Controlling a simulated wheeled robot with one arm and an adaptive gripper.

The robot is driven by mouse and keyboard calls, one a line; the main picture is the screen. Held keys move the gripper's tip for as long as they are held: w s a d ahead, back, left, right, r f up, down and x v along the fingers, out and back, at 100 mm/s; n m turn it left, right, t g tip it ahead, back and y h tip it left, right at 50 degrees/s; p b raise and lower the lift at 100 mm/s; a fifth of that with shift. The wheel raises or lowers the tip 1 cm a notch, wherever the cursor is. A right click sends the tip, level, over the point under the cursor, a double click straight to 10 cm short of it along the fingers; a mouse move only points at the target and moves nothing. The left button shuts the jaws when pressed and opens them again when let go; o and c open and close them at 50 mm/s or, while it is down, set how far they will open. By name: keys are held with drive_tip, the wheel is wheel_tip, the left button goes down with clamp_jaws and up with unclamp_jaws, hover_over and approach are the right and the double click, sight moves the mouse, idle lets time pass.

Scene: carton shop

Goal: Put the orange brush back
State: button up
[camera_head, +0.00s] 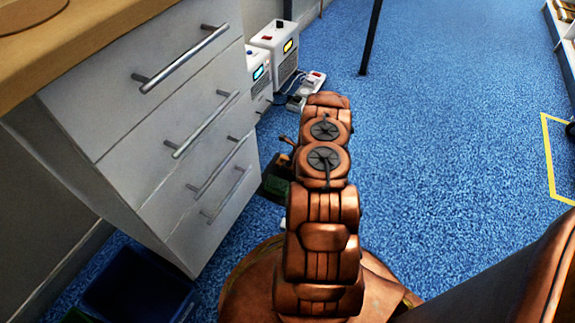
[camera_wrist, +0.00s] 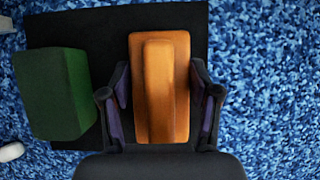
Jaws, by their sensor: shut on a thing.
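The orange brush (camera_wrist: 178,45), a block with a raised bar-shaped handle along its middle, is in the centre of the wrist view. My gripper (camera_wrist: 160,85) has one dark finger on each side of the brush and is shut on it. Behind the brush is a flat black mat (camera_wrist: 110,30); I cannot tell whether the brush touches it or is held above it.
A green block (camera_wrist: 52,92) is left of the brush, partly over the mat. A white drawer cabinet (camera_head: 120,125) with bar handles stands left of my arm. White devices (camera_head: 275,50) stand beyond it. A blue bin (camera_head: 135,285) is at lower left. Blue floor (camera_head: 440,110) lies open on the right.

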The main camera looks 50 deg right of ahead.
drive_tip(key=shift+f, duration=0.3)
drive_tip(key=o, duration=1.2)
drive_tip(key=p+v, duration=0.3)
drive_tip(key=v, duration=0.8)
drive_tip(key=shift+w+r+p, duration=0.1)
drive_tip(key=shift+w+p, duration=0.1)
drive_tip(key=shift+p, duration=0.15)
drive_tip(key=shift+s+r, duration=0.4)
drive_tip(key=shift+r, duration=0.1)
drive_tip(key=shift+d, duration=0.1)
